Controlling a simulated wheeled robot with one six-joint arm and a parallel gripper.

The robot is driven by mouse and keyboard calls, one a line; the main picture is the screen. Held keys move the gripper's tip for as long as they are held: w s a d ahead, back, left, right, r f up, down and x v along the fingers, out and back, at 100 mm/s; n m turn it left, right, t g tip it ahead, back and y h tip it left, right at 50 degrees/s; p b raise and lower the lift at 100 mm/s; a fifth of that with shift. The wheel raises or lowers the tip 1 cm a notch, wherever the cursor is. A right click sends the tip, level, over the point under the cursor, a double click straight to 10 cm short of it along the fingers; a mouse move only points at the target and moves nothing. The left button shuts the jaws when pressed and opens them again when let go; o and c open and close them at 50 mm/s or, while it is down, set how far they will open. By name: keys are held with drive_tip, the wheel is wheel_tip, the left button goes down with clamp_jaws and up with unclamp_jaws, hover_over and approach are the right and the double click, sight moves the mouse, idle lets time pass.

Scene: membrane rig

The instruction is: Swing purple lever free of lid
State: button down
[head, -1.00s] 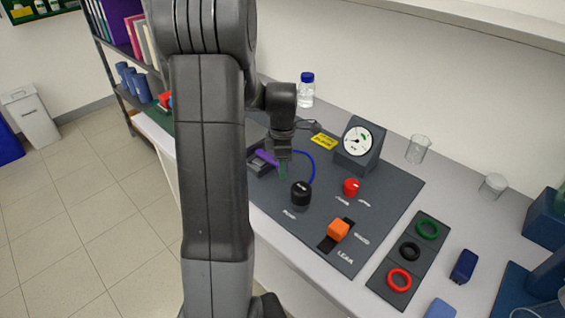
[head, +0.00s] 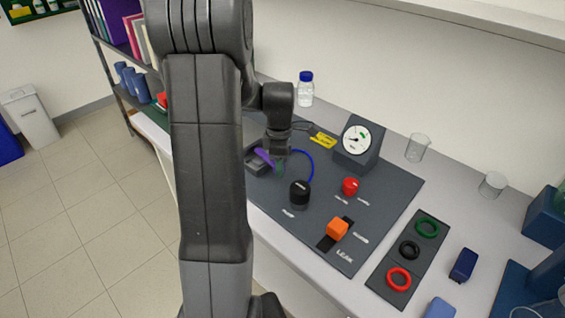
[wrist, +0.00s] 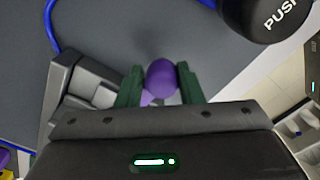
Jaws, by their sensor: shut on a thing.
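The purple lever (head: 264,156) shows at the left of the dark panel in the head view, beside the grey lidded housing (head: 254,166). In the wrist view the lever's rounded purple end (wrist: 161,78) sits between the two green fingers of my gripper (wrist: 160,84), which is shut on it. The grey housing (wrist: 92,88) is just left of the fingers there. In the head view my gripper (head: 278,165) is partly hidden, and my arm covers part of the housing. I cannot tell whether the lever still overlaps the lid.
A black push knob (head: 300,194), a red knob (head: 350,187) and an orange block (head: 338,229) stand on the panel. A gauge (head: 356,138) is behind them. A blue tube (head: 309,162) curves close to my gripper. Three rings lie on a mat (head: 378,280) at the right.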

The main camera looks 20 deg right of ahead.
drive_tip(key=shift+s+a+m+b, duration=0.15)
drive_tip(key=shift+a+m+b, duration=0.15)
drive_tip(key=shift+a+m, duration=0.8)
drive_tip(key=a+m, duration=0.1)
drive_tip(key=m, duration=0.2)
drive_tip(key=shift+a, duration=0.35)
drive_tip(key=a+m, duration=0.1)
drive_tip(key=m, duration=0.1)
drive_tip(key=w+a+m, duration=0.1)
drive_tip(key=a+m, duration=0.1)
drive_tip(key=shift+w+b, duration=0.15)
drive_tip(key=shift+b, duration=0.25)
drive_tip(key=m, duration=0.1)
drive_tip(key=w+a+m, duration=0.1)
drive_tip(key=m, duration=0.2)
drive_tip(key=shift+w+a+r, duration=0.1)
drive_tip(key=shift+w+a, duration=0.25)
drive_tip(key=shift+w+a+m, duration=0.45)
drive_tip(key=shift+w+m, duration=0.25)
drive_tip(key=shift+m, duration=0.5)
drive_tip(key=shift+w+a+r+m, duration=0.1)
drive_tip(key=shift+w+m, duration=0.2)
drive_tip(key=shift+m, duration=0.3)
